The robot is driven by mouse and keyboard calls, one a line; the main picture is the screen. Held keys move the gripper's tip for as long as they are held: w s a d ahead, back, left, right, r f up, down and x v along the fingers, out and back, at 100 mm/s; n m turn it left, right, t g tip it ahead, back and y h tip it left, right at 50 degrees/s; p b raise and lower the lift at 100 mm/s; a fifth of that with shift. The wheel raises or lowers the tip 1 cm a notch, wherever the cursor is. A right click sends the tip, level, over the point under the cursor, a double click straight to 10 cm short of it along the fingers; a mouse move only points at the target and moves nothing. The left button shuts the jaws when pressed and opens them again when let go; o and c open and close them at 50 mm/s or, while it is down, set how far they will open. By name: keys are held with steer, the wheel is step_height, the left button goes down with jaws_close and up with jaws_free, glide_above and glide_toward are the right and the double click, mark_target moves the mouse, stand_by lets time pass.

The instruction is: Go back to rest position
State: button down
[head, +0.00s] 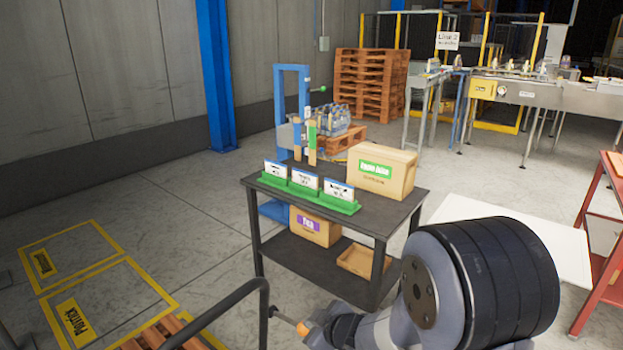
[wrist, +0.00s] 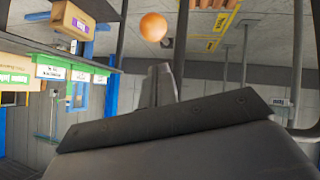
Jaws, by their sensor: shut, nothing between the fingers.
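My gripper (wrist: 161,82) shows in the wrist view as grey fingers closed together, with nothing between them. In the head view my arm fills the lower right, and its large black joint hides much of what lies behind it; the fingertips are not clear there. An orange round knob (wrist: 153,27) appears just beyond the fingertips in the wrist view, apart from them in the picture. An orange part (head: 303,327) also shows beside my arm's end in the head view. I cannot tell how far it is from the fingers.
A dark two-shelf cart (head: 385,226) stands ahead, bearing a carton (head: 382,171) and green-based sign holders (head: 304,190). A black curved rail (head: 264,300) is close at the bottom. A red-framed table (head: 596,225) stands right. Open floor (head: 180,210) with yellow-marked bays lies left.

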steer(key=p+v, duration=0.2)
steer(key=v, duration=0.7)
steer(key=shift+d+p, duration=0.15)
steer(key=shift+p, duration=0.15)
steer(key=shift+s, duration=0.1)
